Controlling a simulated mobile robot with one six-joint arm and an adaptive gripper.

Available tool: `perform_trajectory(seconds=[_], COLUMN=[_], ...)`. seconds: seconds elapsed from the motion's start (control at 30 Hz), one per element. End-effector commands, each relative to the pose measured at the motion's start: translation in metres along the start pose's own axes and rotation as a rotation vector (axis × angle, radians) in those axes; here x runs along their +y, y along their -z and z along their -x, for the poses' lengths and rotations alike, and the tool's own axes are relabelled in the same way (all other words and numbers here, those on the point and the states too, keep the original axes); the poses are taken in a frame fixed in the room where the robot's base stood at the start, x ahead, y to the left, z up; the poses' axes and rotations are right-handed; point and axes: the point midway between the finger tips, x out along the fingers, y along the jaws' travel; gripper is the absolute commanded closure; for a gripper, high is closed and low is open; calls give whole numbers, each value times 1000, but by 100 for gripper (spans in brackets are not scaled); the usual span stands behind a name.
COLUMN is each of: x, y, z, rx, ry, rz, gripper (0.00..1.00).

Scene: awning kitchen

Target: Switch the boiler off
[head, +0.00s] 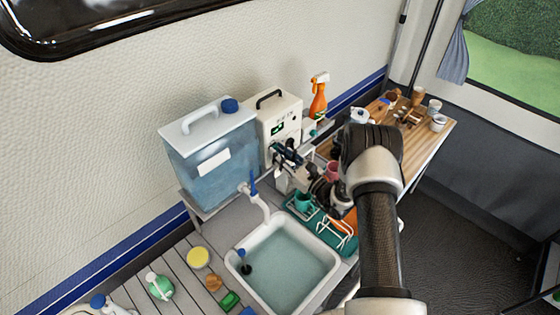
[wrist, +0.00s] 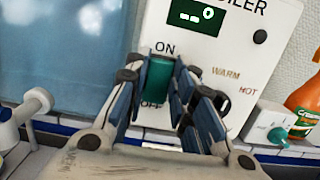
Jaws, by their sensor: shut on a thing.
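The boiler (head: 280,118) is a white box with a black handle, standing against the wall right of the water tank. In the wrist view its front panel (wrist: 215,50) fills the middle, with a dark display (wrist: 197,16) and the words ON, OFF, WARM and HOT. A green switch (wrist: 158,75) sits between ON above and OFF below. My gripper (wrist: 158,88) is shut on the green switch, one finger on each side. In the head view my gripper (head: 288,154) is at the boiler's front.
A blue water tank (head: 212,155) stands left of the boiler, with a tap (head: 254,197) in front. A sink (head: 285,262) and a teal rack of dishes (head: 325,228) are below. An orange spray bottle (head: 318,97) stands right of the boiler. A wooden table (head: 425,140) holds several small items.

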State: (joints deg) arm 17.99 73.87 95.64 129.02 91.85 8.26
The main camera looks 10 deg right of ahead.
Motion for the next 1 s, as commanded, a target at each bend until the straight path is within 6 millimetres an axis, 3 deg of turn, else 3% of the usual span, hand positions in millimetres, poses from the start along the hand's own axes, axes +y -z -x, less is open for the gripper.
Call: perform_trajectory(seconds=[0.13, 0.73, 0.77, 1.0], x=[0, 0, 0, 0], y=[8, 3, 3, 4], z=[1, 2, 2, 2], rx=[-69, -150, -150, -149], ry=[-1, -1, -1, -1], rz=[2, 1, 1, 1], gripper=[100, 100, 76, 60])
